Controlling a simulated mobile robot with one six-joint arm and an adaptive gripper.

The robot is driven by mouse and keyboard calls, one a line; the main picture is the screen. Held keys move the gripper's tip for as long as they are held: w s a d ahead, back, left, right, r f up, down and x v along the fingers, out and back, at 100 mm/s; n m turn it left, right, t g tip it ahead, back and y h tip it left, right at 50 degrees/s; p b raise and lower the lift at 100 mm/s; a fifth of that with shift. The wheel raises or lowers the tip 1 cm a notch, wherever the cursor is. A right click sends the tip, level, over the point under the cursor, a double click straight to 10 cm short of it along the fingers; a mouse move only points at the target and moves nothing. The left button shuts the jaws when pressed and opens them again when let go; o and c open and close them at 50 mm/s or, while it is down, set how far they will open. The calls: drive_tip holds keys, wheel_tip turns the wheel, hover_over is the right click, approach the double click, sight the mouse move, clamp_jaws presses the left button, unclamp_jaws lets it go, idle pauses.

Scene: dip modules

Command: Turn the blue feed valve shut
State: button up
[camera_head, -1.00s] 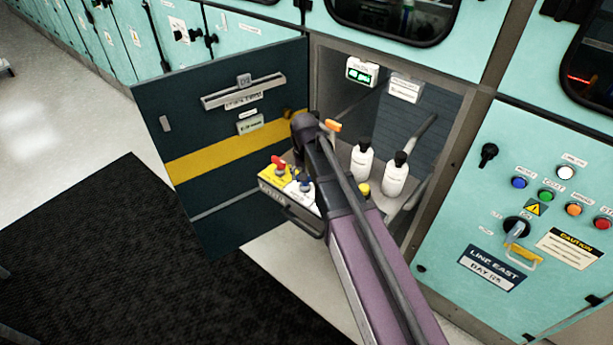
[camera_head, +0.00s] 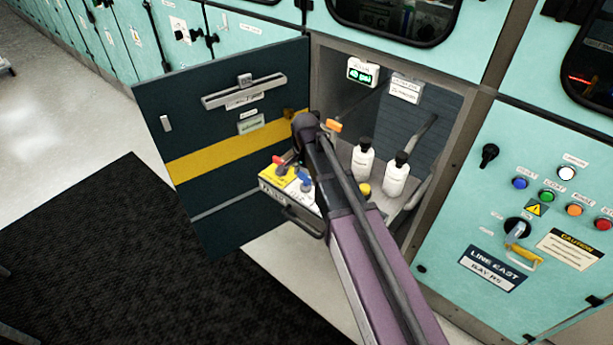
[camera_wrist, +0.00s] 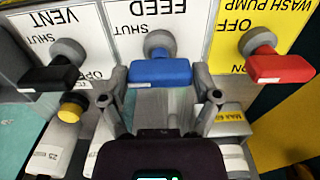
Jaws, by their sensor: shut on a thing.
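The blue feed valve handle (camera_wrist: 160,72) sits on a grey round stem under the upside-down FEED label in the wrist view. It lies crosswise in that picture, between the fingertips of my gripper (camera_wrist: 160,78), which is shut on it. A SHUT mark shows beside the stem; any OPEN mark for this valve is hidden. In the head view, a bit of the blue handle (camera_head: 305,184) shows beside my arm, on the panel of the pulled-out drawer. My gripper is mostly hidden behind my arm there.
In the wrist view, a black VENT handle (camera_wrist: 48,77) is left and a red WASH PUMP handle (camera_wrist: 281,68) right, both close to my fingers. White bottles (camera_head: 396,178) stand in the cabinet. Its dark door (camera_head: 220,180) stands open at left. A small display (camera_head: 362,72) glows green.

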idle(0.4)
drive_tip(key=o, duration=1)
drive_tip(key=shift+c, duration=0.2)
drive_tip(key=shift+r, duration=0.1)
